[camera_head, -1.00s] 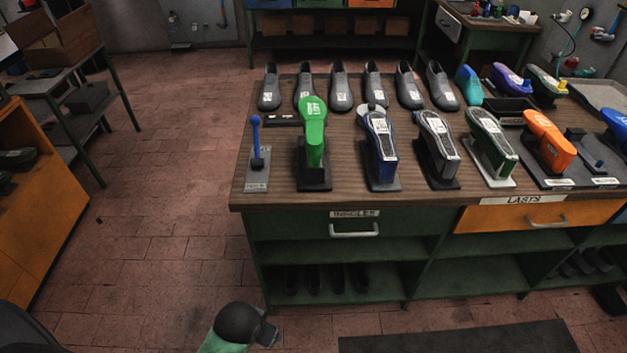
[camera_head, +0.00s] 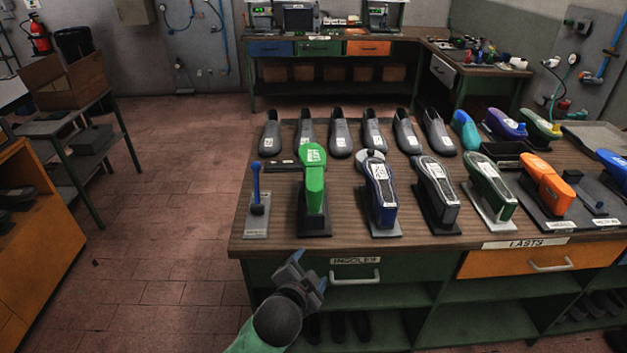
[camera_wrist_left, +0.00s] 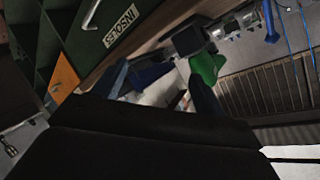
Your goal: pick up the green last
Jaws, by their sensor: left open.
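The green last (camera_head: 313,183) stands upright on a dark base plate on the bench top, at the left front. It also shows in the left wrist view (camera_wrist_left: 207,68), beyond my fingers. My left gripper (camera_head: 305,274) is open and empty. It is in front of the bench's front edge, below and slightly left of the green last, apart from it. My right gripper is not in view.
A blue-handled stand (camera_head: 257,190) is left of the green last, and a blue last (camera_head: 382,190) is right of it. Grey shoes (camera_head: 340,138) line up behind. The bench edge and the insoles drawer (camera_head: 352,262) are close to my gripper. The floor (camera_head: 165,230) on the left is clear.

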